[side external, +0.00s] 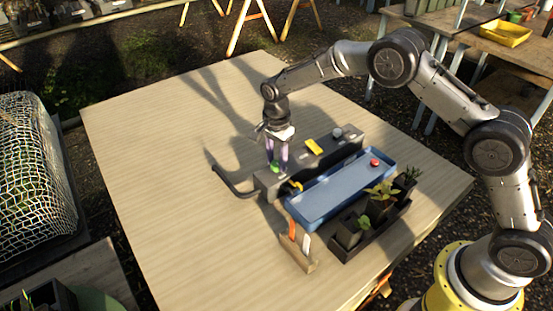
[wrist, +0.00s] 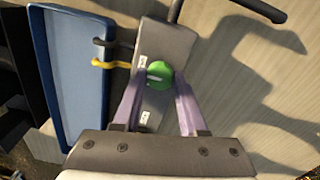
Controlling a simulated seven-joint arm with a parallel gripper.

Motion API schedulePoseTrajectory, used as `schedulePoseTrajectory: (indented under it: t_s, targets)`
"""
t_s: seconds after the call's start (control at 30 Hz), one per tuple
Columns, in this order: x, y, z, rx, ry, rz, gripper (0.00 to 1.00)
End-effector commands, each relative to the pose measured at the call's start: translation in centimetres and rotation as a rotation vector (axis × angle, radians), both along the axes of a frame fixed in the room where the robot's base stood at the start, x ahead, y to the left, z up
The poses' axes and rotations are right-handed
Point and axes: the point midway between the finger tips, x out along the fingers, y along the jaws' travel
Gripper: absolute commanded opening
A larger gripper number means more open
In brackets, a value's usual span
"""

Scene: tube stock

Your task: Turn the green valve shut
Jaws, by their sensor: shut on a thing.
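The green valve (wrist: 159,74) is a round knob on the top of a long grey box (side external: 325,151), near the box's left end. In the wrist view the knob lies between the tips of my gripper's two purple fingers (wrist: 158,88). In the side view my gripper (side external: 277,160) points down over that end of the box. It is shut on the green valve (side external: 275,168), which is partly hidden by the fingers. Small white labels lie on the box beside the knob in the wrist view.
A blue tray (side external: 332,194) with a red button (side external: 375,162) sits beside the box. A yellow block (side external: 314,146) and a pale knob (side external: 337,132) are on the box. Potted plants (side external: 381,191) stand in front. A dark bent pipe (side external: 229,186) extends left. The table's left side is clear.

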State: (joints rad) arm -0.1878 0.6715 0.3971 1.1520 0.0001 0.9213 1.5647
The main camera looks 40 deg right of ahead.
Motion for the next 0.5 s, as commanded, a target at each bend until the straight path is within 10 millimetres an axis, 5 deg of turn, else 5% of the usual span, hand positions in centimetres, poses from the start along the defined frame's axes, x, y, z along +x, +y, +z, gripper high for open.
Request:
schedulePoseTrajectory:
  t_s: [0.47, 0.5]
  targets:
    - [0.04, -0.03, 0.14, 0.000, -0.001, -0.016, 0.00]
    - [0.04, -0.03, 0.14, 0.000, -0.001, -0.016, 0.45]
